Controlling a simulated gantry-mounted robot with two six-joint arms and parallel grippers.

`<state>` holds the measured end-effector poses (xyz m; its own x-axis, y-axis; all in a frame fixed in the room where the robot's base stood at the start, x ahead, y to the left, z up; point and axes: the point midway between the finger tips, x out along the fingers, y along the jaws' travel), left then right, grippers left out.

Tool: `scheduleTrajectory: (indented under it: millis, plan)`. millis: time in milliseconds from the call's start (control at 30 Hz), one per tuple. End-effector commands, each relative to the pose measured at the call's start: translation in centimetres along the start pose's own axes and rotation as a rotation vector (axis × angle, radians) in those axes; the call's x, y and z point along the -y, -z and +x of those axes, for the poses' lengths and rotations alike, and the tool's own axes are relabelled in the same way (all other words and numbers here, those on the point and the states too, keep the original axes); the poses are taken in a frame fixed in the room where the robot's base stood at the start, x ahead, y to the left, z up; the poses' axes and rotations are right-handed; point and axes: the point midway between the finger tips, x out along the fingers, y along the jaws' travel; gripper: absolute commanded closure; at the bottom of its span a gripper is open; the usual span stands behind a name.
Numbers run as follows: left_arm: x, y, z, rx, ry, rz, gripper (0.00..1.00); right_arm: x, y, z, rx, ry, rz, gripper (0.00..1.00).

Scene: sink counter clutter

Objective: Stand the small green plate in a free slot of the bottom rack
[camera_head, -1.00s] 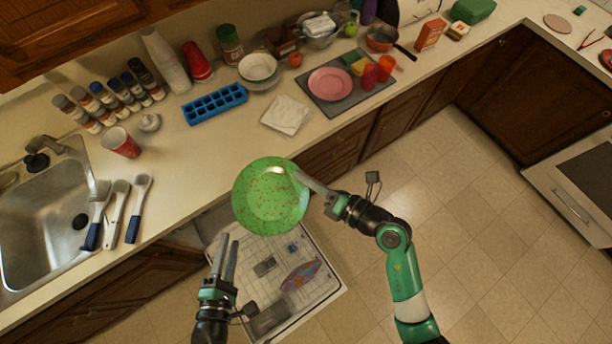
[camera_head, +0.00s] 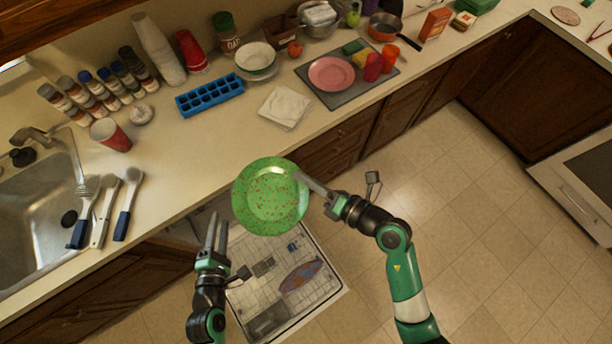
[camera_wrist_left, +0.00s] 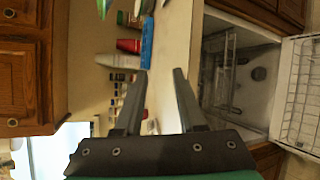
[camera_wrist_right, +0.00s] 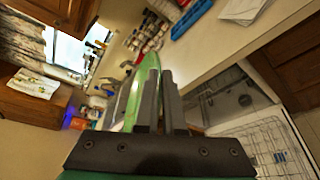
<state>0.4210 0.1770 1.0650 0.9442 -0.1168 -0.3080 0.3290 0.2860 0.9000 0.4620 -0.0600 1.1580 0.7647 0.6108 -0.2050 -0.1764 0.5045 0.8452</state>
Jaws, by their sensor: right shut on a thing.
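The small green plate (camera_head: 270,196) with red speckles is held up in front of the counter, over the dishwasher, its face toward the head camera. My right gripper (camera_head: 312,186) is shut on the plate's right edge; in the right wrist view the plate (camera_wrist_right: 133,100) shows edge-on at the fingers. My left gripper (camera_head: 216,232) is open and empty, left of and below the plate. The pulled-out bottom rack (camera_head: 318,262) lies below, partly hidden by the plate and my left arm. It also shows in the left wrist view (camera_wrist_left: 303,95) and right wrist view (camera_wrist_right: 280,150).
A colourful oval item (camera_head: 301,275) and grey pieces sit in the rack. The counter behind holds a blue ice tray (camera_head: 210,95), a napkin (camera_head: 285,107), a grey mat with a pink plate (camera_head: 331,74), and brushes by the sink (camera_head: 30,215). The floor at right is clear.

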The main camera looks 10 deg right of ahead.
Motion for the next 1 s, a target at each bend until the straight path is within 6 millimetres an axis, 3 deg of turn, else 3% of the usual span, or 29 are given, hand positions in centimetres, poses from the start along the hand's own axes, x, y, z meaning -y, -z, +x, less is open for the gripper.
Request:
scheduleTrajectory:
  millis: [33,233,500,633,800,1000]
  plan:
    - [0.4,0.2,1.6,0.007,-0.007,0.004,0.61,1.6,0.9,0.4,0.002,-0.002,0.001,1.0]
    - [-1.1,0.3,5.5,0.005,-0.006,0.004,0.61,5.3,3.1,1.3,0.002,-0.002,0.001,1.0]
    - [-1.4,6.2,7.0,-0.003,0.001,-0.001,0.61,6.4,3.7,1.6,0.002,-0.002,0.0,1.0]
    - [-1.4,8.3,7.6,-0.001,0.002,0.0,0.61,7.1,4.1,1.7,0.002,-0.002,0.001,1.0]
    - [-1.4,9.6,8.0,0.002,0.002,0.002,0.61,7.4,4.3,1.8,0.002,-0.002,0.001,1.0]
    - [-1.5,9.7,8.0,0.004,0.002,0.014,0.61,7.4,4.3,1.8,0.002,-0.002,0.001,1.0]
